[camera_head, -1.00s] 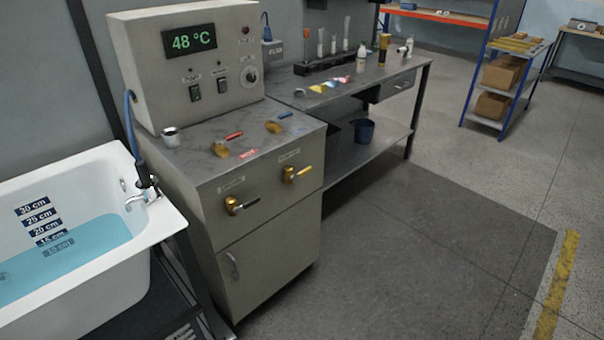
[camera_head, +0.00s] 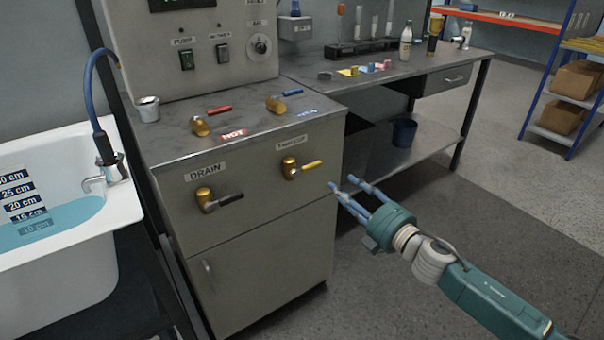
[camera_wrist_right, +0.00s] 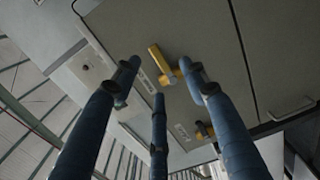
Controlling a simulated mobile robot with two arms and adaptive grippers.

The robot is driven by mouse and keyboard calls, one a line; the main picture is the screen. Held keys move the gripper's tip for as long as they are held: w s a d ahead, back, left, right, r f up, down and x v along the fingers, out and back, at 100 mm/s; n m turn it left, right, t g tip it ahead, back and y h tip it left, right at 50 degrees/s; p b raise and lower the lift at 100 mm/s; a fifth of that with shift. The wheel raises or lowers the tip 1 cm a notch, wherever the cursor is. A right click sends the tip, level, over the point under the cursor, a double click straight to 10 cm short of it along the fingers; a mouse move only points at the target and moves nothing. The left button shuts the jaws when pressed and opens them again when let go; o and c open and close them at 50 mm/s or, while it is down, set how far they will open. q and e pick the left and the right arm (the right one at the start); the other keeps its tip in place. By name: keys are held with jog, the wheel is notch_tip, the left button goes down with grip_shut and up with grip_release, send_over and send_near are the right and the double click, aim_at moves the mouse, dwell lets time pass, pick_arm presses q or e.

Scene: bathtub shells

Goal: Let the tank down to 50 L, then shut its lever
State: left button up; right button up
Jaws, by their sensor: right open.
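A brass lever with a yellow handle (camera_head: 304,167) sits on the cabinet's front panel at the right, under a small label I cannot read surely. Its handle points right, nearly level. It also shows in the right wrist view (camera_wrist_right: 161,64), ahead of the fingers. A second lever with a black handle (camera_head: 217,200) sits to its left under a DRAIN label; its handle also points right. My right gripper (camera_head: 344,189) is open and empty, just right of and below the yellow lever, apart from it. I see no tank or litre scale. My left gripper is out of view.
A white bathtub (camera_head: 112,216) with blue water and a centimetre scale stands at the left. Red and blue levers (camera_head: 219,110) (camera_head: 292,93) and a metal cup (camera_head: 148,108) are on the cabinet top. A workbench (camera_head: 415,67) stands behind; floor at the right is free.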

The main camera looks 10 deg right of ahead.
aim_at(314, 166)
jog(key=shift+n, duration=0.3)
jog(key=x, duration=0.3)
jog(key=r+x, duration=0.1)
jog(key=x, duration=0.3)
jog(key=a+x, duration=0.1)
jog(key=x, duration=0.3)
jog(key=shift+s+r, duration=0.1)
jog(key=shift+r, duration=0.05)
grip_shut()
